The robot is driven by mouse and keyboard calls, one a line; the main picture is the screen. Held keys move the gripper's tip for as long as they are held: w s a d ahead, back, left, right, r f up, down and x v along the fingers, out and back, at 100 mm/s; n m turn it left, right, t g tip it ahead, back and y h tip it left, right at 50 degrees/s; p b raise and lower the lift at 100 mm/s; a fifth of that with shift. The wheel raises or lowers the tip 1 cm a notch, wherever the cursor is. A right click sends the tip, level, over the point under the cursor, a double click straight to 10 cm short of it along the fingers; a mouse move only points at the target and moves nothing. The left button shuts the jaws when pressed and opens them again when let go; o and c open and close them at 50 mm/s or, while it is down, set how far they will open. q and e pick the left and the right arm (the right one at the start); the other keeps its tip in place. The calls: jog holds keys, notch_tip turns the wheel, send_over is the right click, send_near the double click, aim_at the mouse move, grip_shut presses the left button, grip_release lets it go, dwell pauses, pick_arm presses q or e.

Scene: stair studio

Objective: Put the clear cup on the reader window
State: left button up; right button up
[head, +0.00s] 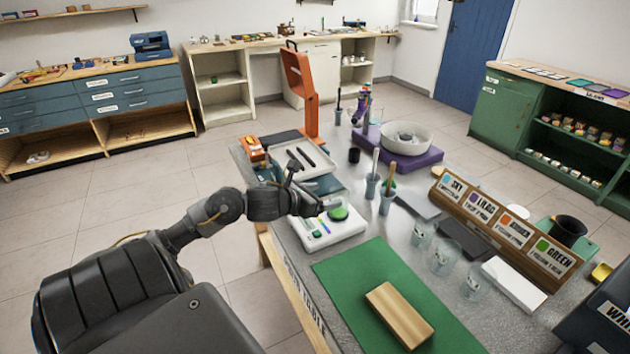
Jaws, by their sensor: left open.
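Several clear cups stand on the grey table right of the green mat: one clear cup (420,236), a second clear cup (444,260) and a third clear cup (474,282). The reader looks to be the white device (318,238) near the table's left edge, with a round green spot (339,212) on top and a small coloured strip. I cannot tell whether the green spot is the window itself or something on it. My left gripper (312,190) is open, close above the back of the white device, and hides part of it. My right gripper is not in view.
A wooden block (399,315) lies on the green mat (350,275). Cups holding brushes (372,187) stand behind the white device. A white bowl (405,137) sits on a purple base. A wooden sign rack (500,230) and a black cup (567,232) stand at right.

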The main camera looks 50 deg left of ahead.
pick_arm(q)
jog(key=shift+v, duration=1.35)
